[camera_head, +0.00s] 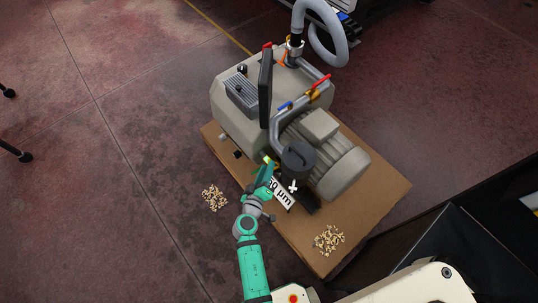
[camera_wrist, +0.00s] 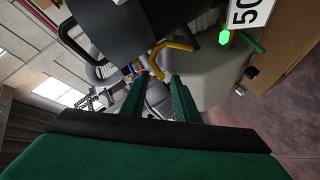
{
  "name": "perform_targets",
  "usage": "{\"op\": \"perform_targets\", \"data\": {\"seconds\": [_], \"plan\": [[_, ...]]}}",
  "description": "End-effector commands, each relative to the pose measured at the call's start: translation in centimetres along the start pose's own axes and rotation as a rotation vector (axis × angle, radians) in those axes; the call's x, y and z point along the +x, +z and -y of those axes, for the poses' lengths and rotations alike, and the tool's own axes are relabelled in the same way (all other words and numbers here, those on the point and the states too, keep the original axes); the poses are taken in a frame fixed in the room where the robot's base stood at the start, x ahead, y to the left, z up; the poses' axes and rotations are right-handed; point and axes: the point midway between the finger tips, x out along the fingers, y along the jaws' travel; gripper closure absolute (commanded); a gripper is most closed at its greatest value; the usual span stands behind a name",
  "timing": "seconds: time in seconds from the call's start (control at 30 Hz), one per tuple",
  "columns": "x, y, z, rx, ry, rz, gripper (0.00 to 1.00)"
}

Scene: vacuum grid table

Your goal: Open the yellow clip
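In the wrist view a bent yellow-orange clip (camera_wrist: 172,47) shows beyond my fingertips, beside a large black part. My gripper (camera_wrist: 160,77) has its two dark green fingers apart, with nothing seen between them. The clip is ahead of the fingertips and apart from them. In the head view my gripper (camera_head: 267,168) is low at the near side of the grey pump (camera_head: 232,112), by the black cylinder (camera_head: 298,160). I cannot tell the clip for certain in the head view; my gripper and the cylinder may hide it.
The pump stands on a brown board (camera_head: 375,190) with small piles of pale bits (camera_head: 328,240) near it. A white "50 µm" label (camera_head: 281,193) and a bright green piece (camera_wrist: 224,37) are close to my gripper. A grey hose (camera_head: 325,25) rises behind.

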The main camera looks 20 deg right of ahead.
Motion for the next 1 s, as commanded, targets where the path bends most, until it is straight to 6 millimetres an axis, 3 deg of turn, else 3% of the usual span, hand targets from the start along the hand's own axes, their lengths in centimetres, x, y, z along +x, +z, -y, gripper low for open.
{"op": "perform_targets", "data": {"seconds": [0.3,0.5,0.9,0.93,1.0], "plan": [[5.7,0.0,-0.1,0.001,0.0,0.0,0.72],[7.9,0.0,0.0,0.0,0.0,0.0,0.72],[8.6,0.0,0.0,0.001,-0.001,-0.001,0.72],[8.6,0.0,0.0,0.001,-0.001,-0.001,0.74],[8.6,0.0,0.0,0.001,-0.001,-0.001,0.91]]}}
